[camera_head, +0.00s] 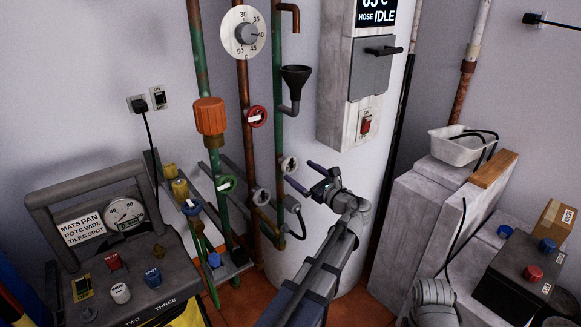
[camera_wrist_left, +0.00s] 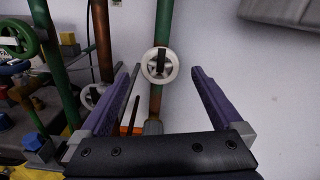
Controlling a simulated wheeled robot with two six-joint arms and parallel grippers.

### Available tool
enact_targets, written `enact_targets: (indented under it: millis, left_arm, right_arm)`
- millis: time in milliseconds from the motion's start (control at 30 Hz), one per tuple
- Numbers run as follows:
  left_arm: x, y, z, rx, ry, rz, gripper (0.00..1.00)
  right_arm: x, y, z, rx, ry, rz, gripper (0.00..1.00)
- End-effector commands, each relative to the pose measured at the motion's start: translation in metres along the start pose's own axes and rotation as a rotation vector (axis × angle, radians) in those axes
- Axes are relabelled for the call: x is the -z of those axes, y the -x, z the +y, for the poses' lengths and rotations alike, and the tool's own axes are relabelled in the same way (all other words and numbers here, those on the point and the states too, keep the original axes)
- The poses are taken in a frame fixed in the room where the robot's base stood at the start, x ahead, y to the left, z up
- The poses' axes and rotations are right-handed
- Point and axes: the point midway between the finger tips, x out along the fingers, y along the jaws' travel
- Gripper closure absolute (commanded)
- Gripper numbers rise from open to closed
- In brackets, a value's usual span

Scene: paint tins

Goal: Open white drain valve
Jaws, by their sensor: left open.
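A white valve wheel (camera_head: 290,165) with a dark handle bar sits on a green and rusty vertical pipe. It also shows in the left wrist view (camera_wrist_left: 149,69), upper middle, between my finger tips in the picture. I cannot tell which is the drain valve. My left gripper (camera_head: 299,172) is open and empty, its purple fingers pointing at the upper white wheel. Contact cannot be judged. My right gripper is out of view.
A green wheel (camera_head: 226,185) and a red wheel (camera_head: 257,116) sit on nearby pipes. A black funnel (camera_head: 296,77) is above the white wheel. A grey control panel (camera_head: 128,262) stands at the left.

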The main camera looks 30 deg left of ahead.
Motion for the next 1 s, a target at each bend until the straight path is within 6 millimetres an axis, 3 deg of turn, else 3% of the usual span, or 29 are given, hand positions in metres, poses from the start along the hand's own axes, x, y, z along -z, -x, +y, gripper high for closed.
enact_targets:
  millis: [100, 333, 767, 1000]
  left_arm:
    - [0.000, -0.021, -0.001, -0.003, 0.001, 0.000, 0.00]
    - [0.001, -0.050, 0.000, -0.003, 0.002, 0.001, 0.00]
    - [0.001, -0.059, 0.000, -0.001, 0.002, 0.001, 0.00]
    - [0.001, -0.059, 0.000, -0.001, 0.002, 0.002, 0.25]
  right_arm:
    - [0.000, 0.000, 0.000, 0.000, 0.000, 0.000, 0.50]
    - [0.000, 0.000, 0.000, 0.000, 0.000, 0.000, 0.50]
    - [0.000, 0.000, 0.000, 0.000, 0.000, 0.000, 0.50]
    - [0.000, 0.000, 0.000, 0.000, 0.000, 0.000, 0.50]
